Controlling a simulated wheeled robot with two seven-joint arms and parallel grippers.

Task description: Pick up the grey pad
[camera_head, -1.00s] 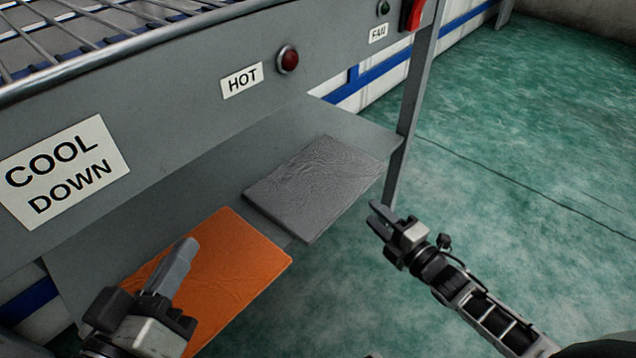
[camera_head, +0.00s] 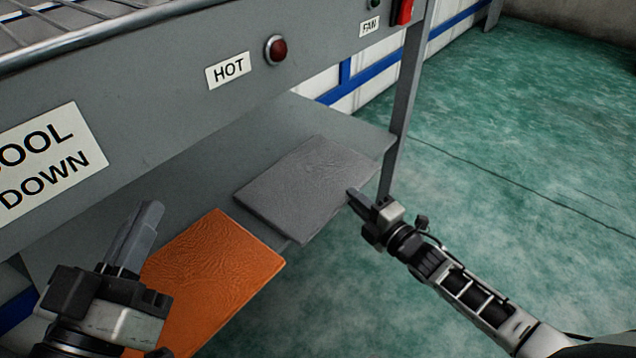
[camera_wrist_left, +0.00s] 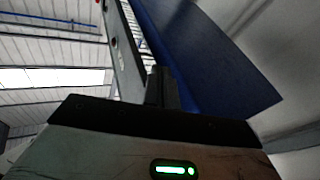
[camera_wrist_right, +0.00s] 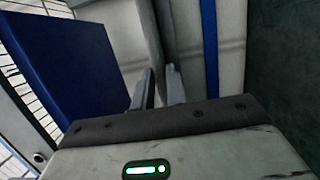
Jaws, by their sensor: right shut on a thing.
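The grey pad (camera_head: 305,190) is a flat, creased rectangle on the grey shelf in the head view, to the right of the orange pad (camera_head: 215,280). My right gripper (camera_head: 356,195) is at the pad's right front edge, with its jaws shut on that edge. The right wrist view shows its two fingers (camera_wrist_right: 160,88) with a small gap between them; I cannot make out the pad there. My left gripper (camera_head: 150,212) is in front of the orange pad's left part and hides some of it. Its fingers (camera_wrist_left: 162,85) look together and empty in the left wrist view.
The grey shelf (camera_head: 270,125) lies under a machine front with a HOT label (camera_head: 228,70), a red lamp (camera_head: 277,49) and a COOL DOWN label (camera_head: 45,165). A grey post (camera_head: 405,110) stands at the shelf's right end. The green floor (camera_head: 530,190) is clear.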

